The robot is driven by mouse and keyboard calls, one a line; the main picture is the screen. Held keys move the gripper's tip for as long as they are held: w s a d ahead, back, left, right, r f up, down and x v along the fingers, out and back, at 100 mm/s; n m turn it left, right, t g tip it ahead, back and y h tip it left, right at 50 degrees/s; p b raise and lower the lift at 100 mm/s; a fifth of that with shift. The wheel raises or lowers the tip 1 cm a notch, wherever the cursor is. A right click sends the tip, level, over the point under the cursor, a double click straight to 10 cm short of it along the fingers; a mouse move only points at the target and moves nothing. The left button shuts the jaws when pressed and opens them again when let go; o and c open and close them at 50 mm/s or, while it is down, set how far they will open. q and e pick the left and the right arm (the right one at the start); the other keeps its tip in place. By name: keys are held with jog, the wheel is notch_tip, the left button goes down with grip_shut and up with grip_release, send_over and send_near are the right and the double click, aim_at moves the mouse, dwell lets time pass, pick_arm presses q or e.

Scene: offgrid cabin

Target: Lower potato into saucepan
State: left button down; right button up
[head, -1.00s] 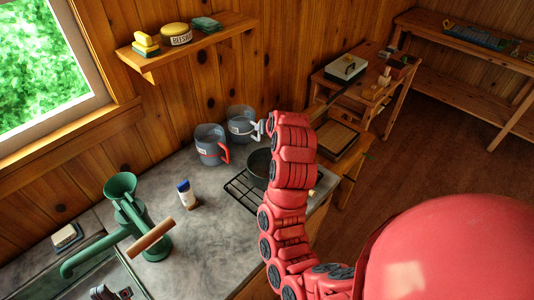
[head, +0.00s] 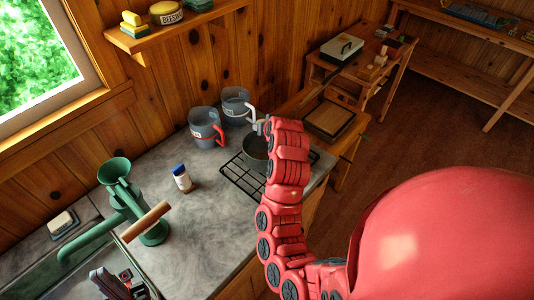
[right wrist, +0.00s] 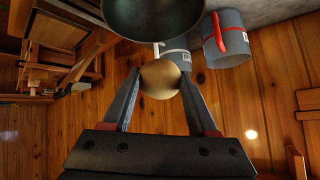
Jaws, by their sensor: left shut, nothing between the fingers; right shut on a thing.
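The dark saucepan (head: 253,146) stands on a black wire rack on the counter, partly hidden by my right arm. In the right wrist view the saucepan (right wrist: 155,14) fills the top middle, cut by the edge. The round tan potato (right wrist: 160,79) is held between the fingertips of my right gripper (right wrist: 160,88), close to the saucepan's rim in that picture. I cannot tell its height over the pan. In the head view the potato is hidden behind my red arm. My left gripper (head: 116,284) is shut and empty, over the sink area at the lower left.
Two grey mugs, one red-handled (head: 206,127) and one white-handled (head: 236,106), stand behind the saucepan. A white shaker with blue cap (head: 182,178) and a green hand pump (head: 133,205) are left. The wire rack (head: 240,176) is bare in front.

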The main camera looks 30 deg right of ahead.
jog(key=shift+w, duration=0.15)
jog(key=shift+w+d+f+b, duration=0.1)
jog(key=shift+w+b, duration=0.25)
jog(key=shift+b, duration=0.2)
jog(key=shift+w, duration=0.2)
